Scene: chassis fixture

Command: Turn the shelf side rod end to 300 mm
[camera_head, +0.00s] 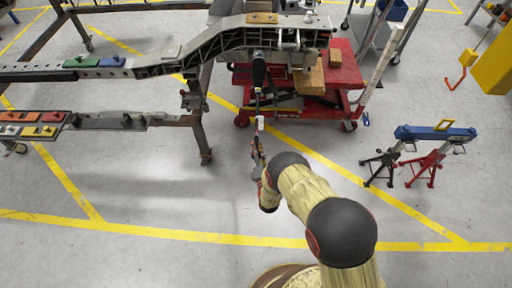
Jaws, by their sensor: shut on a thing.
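A rod (257,98) with a black ribbed boot (259,70) extends from under the grey chassis frame (222,42) toward me. A small pale piece (260,123) shows at its near end, which I take as the rod end. My gripper (257,134) meets the rod there, seen small and from behind, and is shut on that end. The fingers and the exact contact are too small to make out. No length scale or angle mark is readable on the rod.
A red cart (343,75) with wooden blocks (309,79) stands under the chassis, right of the rod. A dark stand leg (205,140) is to the left. Axle stands (425,168) with a blue beam are at right. Coloured blocks (30,124) lie far left. Floor around my arm is clear.

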